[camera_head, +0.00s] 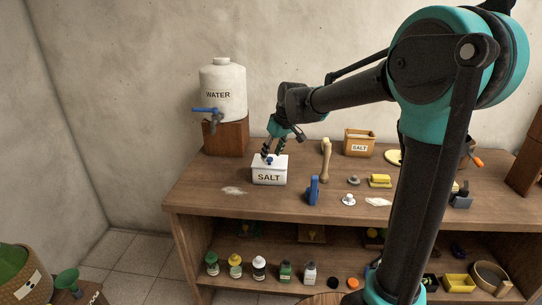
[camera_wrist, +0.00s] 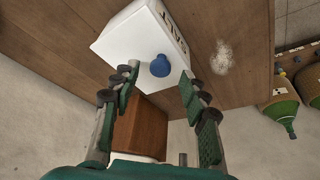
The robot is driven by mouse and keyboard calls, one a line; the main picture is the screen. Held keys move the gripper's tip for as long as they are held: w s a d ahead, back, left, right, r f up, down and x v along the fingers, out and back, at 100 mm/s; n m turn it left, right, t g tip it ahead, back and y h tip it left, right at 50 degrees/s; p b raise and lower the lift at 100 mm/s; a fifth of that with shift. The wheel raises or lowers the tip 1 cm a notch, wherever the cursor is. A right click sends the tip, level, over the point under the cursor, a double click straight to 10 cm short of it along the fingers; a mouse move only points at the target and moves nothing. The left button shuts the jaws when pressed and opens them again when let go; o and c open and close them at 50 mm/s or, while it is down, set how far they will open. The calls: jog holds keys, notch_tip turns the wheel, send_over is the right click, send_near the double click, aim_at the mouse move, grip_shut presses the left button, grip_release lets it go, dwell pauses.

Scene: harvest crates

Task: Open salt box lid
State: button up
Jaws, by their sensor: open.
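The white salt box (camera_head: 269,177), labelled SALT, stands on the wooden table with its lid closed. It also shows in the wrist view (camera_wrist: 125,38), with a blue knob (camera_wrist: 160,66) on its lid. My gripper (camera_head: 272,153) is just above the box in the head view, pointing down at the knob. In the wrist view my gripper (camera_wrist: 158,78) is open, with a finger on each side of the knob and a gap to each. In the head view the knob (camera_head: 268,159) is partly hidden by the fingers.
A white water tank (camera_head: 222,90) stands on a wooden block (camera_head: 226,137) behind left. A tan SALT bin (camera_head: 359,142), a wooden-handled tool (camera_head: 326,160) and a blue object (camera_head: 313,190) are to the right. Spilled white grains (camera_head: 233,190) lie left of the box.

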jog(key=shift+x, duration=0.8)
jog(key=shift+c, duration=0.2)
grip_shut()
